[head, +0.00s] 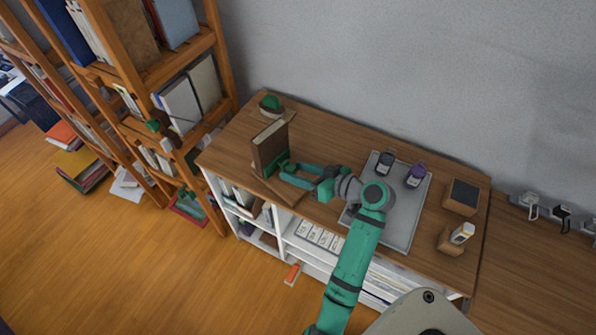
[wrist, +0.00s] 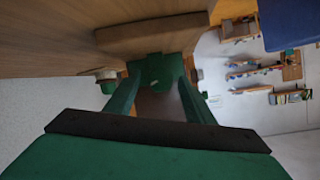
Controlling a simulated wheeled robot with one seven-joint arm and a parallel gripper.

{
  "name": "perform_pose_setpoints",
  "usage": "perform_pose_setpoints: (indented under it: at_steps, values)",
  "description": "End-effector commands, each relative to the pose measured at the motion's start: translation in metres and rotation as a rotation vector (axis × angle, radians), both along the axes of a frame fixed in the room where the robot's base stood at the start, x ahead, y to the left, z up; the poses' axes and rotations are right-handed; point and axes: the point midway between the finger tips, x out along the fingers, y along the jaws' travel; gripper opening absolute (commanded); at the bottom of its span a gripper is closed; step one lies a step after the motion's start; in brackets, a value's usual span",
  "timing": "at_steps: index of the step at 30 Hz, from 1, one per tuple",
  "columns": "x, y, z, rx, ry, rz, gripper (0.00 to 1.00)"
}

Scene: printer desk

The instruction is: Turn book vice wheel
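The book vice (head: 280,191) sits at the left part of the desk top, with a brown book (head: 269,146) standing upright in it. Its green wheel (wrist: 155,70) shows in the wrist view, straight ahead between my fingers. In the head view the wheel is hard to tell from my green fingers. My gripper (head: 286,172) reaches left to the vice at low height. Its fingers are spread, one on each side of the wheel (wrist: 156,84). Whether either finger touches the wheel is not clear.
A grey tray (head: 403,234) with two small bottles lies right of the vice, under my arm. A round green item (head: 270,103) stands behind the book. Wooden blocks (head: 461,197) stand at the right end. A tall bookshelf (head: 150,75) rises at the left.

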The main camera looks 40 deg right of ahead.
Motion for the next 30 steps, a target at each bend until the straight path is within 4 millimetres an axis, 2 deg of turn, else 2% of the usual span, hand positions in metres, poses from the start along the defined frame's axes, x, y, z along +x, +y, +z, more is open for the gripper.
perform_pose_setpoints:
  at_steps: [7,12,23,30]
  values:
    - [0.0,0.0,0.008,-0.003,-0.002,0.001,0.49]
    - [0.0,0.0,0.034,-0.005,-0.003,0.0,0.49]
    - [-0.043,0.027,0.091,-0.005,-0.001,-0.001,0.49]
    - [-0.082,0.052,0.111,-0.003,0.0,-0.003,0.49]
